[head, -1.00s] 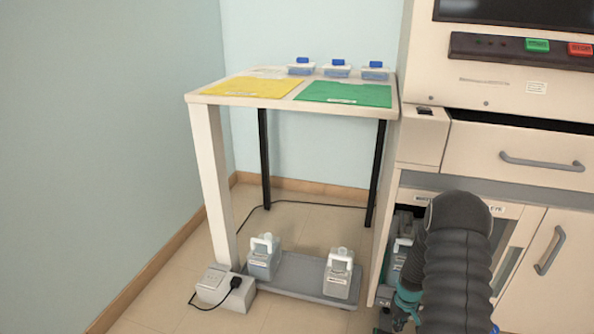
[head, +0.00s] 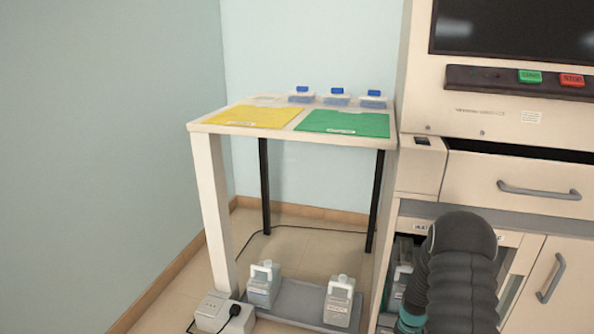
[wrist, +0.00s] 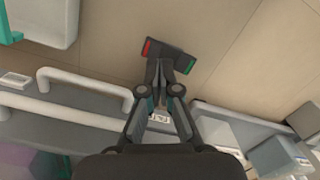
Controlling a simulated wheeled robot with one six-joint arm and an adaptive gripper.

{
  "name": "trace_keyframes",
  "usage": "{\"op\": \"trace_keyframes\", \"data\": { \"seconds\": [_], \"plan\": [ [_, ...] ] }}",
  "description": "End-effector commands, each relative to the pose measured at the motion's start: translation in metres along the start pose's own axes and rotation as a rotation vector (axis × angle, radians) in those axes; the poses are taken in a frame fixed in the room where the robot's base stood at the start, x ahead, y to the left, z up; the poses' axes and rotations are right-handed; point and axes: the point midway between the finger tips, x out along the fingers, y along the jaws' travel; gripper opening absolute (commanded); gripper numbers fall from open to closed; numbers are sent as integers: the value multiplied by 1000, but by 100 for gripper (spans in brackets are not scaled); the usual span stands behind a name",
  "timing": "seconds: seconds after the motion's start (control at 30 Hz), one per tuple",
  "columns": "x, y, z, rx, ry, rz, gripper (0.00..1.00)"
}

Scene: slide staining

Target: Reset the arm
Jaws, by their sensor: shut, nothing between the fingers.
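My black ribbed arm rises at the lower right of the head view, in front of the cabinet; my gripper is out of sight there. In the wrist view my gripper (wrist: 159,82) points away from the camera, its fingers together and nothing held between them. Just beyond the fingertips shows a dark bar with a red end and a green end (wrist: 170,56); I cannot tell what it is or whether it touches them. Behind the gripper lies a grey surface with pale curved handles.
A table (head: 212,126) carries a yellow mat (head: 255,116), a green mat (head: 345,123) and three blue-lidded boxes. Two bottles stand on a grey base (head: 295,302) below, near a power box (head: 222,312). A cabinet with drawers (head: 520,165) stands close to my arm. Tan floor shows.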

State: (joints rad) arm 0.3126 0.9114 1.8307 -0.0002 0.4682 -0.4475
Motion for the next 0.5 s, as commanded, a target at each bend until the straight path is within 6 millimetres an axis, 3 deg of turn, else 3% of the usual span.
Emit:
{"op": "trace_keyframes", "data": {
  "seconds": [0.1,0.37,0.5],
  "plan": [
    [1,-18,37,78,-96,-41,0],
    [-62,-40,68,177,-143,-50,0],
    [-107,-53,81,213,-140,-42,0]
  ]
}}
